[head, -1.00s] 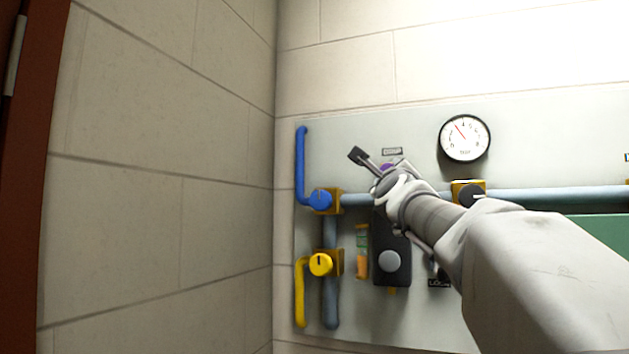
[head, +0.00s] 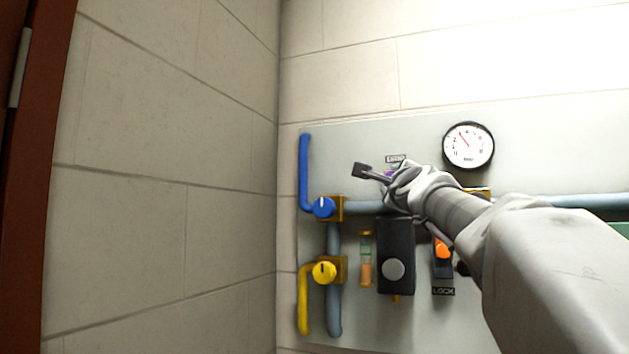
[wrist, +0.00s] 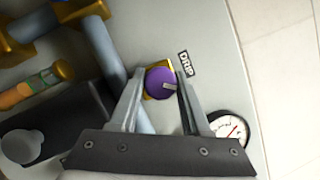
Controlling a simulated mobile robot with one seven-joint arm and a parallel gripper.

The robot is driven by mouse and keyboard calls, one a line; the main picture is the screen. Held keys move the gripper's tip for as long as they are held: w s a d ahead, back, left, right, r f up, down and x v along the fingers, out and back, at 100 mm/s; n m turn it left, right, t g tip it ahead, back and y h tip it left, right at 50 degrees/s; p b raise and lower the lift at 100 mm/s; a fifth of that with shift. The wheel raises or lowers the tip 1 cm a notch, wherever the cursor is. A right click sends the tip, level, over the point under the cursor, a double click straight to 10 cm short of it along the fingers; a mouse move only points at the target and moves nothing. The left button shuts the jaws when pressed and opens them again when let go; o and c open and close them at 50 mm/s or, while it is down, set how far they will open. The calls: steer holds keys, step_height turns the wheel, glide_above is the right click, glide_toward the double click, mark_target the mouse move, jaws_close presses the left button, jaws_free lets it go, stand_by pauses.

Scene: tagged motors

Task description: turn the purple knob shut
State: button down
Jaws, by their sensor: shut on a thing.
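The purple knob (wrist: 160,82) sits on a yellow valve body under a small "DRIP" label (wrist: 186,64) in the wrist view. A pale mark shows on its face, near its right edge. My gripper (wrist: 163,83) is shut on the knob, one finger on each side of it. The rest of the knob is hidden there by my wrist.
A blue knob (head: 324,207) and a yellow knob (head: 324,272) are on pipes at the left. A black box (head: 396,255) with a grey knob, a sight tube (head: 366,260) and an orange switch (head: 443,249) are below my arm. A gauge (head: 468,146) hangs at upper right.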

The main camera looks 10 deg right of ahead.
steer(key=shift+r+n, duration=0.2)
steer(key=shift+n, duration=0.3)
steer(key=n+g+p, duration=0.1)
steer(key=n+p, duration=0.1)
steer(key=n, duration=0.1)
steer(key=shift+r+y, duration=0.2)
steer(key=shift+y, duration=0.2)
steer(key=shift+f+n+g+y+p, duration=0.1)
steer(key=shift+n+g+y+p, duration=0.35)
steer(key=shift+n+p, duration=1.1)
steer(key=shift+n+g, duration=0.25)
steer(key=shift+n, duration=0.1)
steer(key=c, duration=0.8)
jaws_free()
steer(key=o, duration=0.4)
steer(key=shift+f, duration=0.1)
steer(key=shift+f, duration=0.1)
